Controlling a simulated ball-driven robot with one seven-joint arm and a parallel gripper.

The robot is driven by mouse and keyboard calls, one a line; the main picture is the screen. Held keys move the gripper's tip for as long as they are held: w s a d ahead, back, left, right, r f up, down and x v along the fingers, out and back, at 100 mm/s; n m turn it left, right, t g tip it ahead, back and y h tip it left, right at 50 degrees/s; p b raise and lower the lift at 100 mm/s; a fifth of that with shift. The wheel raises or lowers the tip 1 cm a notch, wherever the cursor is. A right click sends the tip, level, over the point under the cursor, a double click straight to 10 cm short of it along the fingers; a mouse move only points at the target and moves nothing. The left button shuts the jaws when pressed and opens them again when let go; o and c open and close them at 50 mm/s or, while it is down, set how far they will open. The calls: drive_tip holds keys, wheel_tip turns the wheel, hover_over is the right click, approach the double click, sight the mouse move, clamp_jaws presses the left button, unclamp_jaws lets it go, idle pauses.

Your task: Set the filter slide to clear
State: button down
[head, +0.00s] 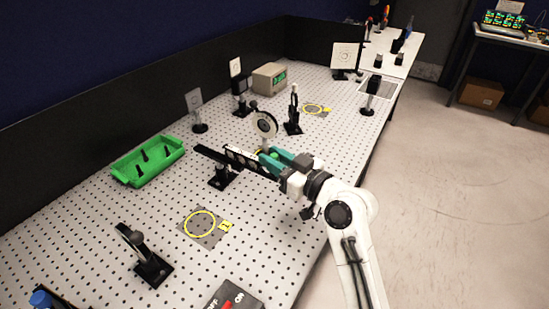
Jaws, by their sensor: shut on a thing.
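The filter slide (240,158) is a long dark bar with several pale square windows along it. It runs through a black holder (222,178) that stands on the perforated table near the middle of the head view. The bar reaches out past the holder to both sides. My gripper (267,161), with teal fingers, is at the right end of the slide and shut on it. The fingers hide that end. I cannot tell which window sits in the holder.
A round dial-like mount (264,124) stands close behind my gripper. A green tray (148,160) lies to the left, and a post mount (146,256) stands at front left. A yellow ring (186,221) marks the table in front of the holder. Bare table (105,213) lies left of it.

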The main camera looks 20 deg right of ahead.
sight(236, 150)
drive_tip(key=b+x, duration=0.1)
drive_tip(key=x, duration=0.2)
drive_tip(key=a+b+x, duration=0.1)
drive_tip(key=x, duration=0.2)
drive_tip(key=b+x, duration=0.1)
drive_tip(key=x, duration=0.2)
drive_tip(key=shift+a+f+b, duration=0.2)
drive_tip(key=shift+a+b, duration=0.2)
drive_tip(key=shift+a, duration=0.15)
drive_tip(key=shift+w+a, duration=0.2)
drive_tip(key=shift+w, duration=0.05)
drive_tip(key=shift+w+a+r, duration=0.1)
drive_tip(key=shift+a+r, duration=0.05)
drive_tip(key=shift+r, duration=0.05)
drive_tip(key=c, duration=1)
unclamp_jaws()
drive_tip(key=shift+w, duration=0.15)
drive_tip(key=shift+c, duration=0.2)
drive_tip(key=shift+f, duration=0.1)
drive_tip(key=b+v, duration=0.2)
drive_tip(key=v, duration=0.8)
drive_tip(key=shift+s, duration=0.4)
